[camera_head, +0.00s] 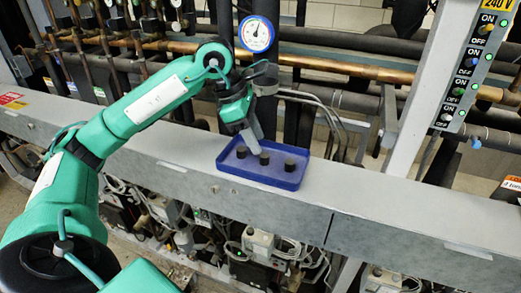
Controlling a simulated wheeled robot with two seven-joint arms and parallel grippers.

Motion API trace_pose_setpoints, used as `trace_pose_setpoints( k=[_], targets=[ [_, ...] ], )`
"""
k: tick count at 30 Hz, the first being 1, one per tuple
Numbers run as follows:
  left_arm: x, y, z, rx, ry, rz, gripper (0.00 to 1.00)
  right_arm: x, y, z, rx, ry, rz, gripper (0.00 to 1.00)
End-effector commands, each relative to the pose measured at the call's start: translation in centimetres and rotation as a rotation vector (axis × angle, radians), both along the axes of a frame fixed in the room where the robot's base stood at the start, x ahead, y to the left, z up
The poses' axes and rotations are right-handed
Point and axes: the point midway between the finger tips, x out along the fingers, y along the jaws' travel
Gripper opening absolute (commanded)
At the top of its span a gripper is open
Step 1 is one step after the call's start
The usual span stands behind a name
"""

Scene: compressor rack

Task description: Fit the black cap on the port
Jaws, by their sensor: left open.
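Three small dark cylinders stand in a blue tray (233,170) on the grey beam: a left one (241,151), a middle one (264,158) and a right one (289,165). They look like black caps, and I cannot tell them apart by type. My left gripper (257,139) reaches down over the tray, just above and behind the middle cylinder. It is open, and I see nothing held in it. I cannot make out for certain which fitting is the port. My right gripper is not in view.
A round pressure gauge (256,34) stands behind my left wrist. Copper and dark pipes run along the back. A grey panel with switches (462,75) rises at the right. The grey beam (390,232) is clear right of the tray. Cables and compressor parts lie below it.

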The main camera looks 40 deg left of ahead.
Motion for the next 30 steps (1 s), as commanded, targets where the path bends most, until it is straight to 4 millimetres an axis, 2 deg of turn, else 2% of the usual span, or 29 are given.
trace_pose_setpoints(
  k=[6, 12, 18, 30],
  targets=[
    [-0.7, 1.5, 4.0, -0.001, -0.005, 0.003, 0.43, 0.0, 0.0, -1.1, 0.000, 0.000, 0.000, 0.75],
    [-1.3, 2.4, 6.4, -0.001, -0.003, 0.001, 0.43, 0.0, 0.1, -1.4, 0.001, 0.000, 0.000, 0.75],
    [-1.5, 2.7, 7.3, 0.000, 0.000, 0.001, 0.43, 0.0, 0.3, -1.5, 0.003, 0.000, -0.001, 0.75],
    [-1.5, 2.7, 7.3, 0.000, 0.000, 0.001, 0.43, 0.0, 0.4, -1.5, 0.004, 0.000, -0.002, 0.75]
  ],
)
